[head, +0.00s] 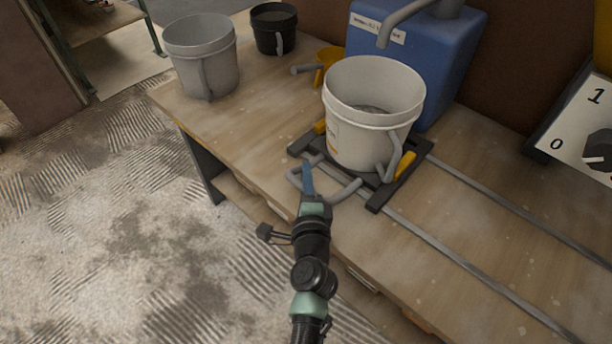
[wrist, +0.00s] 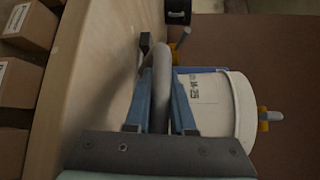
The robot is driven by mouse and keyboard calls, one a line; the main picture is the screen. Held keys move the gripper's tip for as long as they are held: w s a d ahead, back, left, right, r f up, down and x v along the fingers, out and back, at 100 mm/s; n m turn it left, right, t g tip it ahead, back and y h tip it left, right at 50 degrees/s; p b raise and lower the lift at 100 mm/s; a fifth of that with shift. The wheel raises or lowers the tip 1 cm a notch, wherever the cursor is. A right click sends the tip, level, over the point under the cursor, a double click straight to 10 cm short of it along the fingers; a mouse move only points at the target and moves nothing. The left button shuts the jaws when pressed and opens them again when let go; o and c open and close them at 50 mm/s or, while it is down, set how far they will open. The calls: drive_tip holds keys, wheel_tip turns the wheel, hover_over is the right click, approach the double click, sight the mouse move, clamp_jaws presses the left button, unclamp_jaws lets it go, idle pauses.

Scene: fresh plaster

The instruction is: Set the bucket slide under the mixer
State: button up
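The bucket slide (head: 376,203) is a dark frame with yellow blocks on two metal rails on the bench. A white bucket (head: 345,140) stands upright on it, with grey contents; its wall also shows in the wrist view (wrist: 215,100). The slide's grey looped handle (head: 345,192) points to the bench's front edge. My gripper (head: 308,180) is at this handle; in the wrist view its blue fingers lie on both sides of the grey bar (wrist: 160,75) and appear closed on it. The mixer is not clearly in view; part of a yellow body (head: 604,35) shows at the top right.
A blue box (head: 440,70) with a grey spout (head: 400,22) stands behind the bucket. The rails (head: 470,262) run clear to the right, past a 0/1 switch panel (head: 585,125).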

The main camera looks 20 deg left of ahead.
clamp_jaws()
idle(1.0)
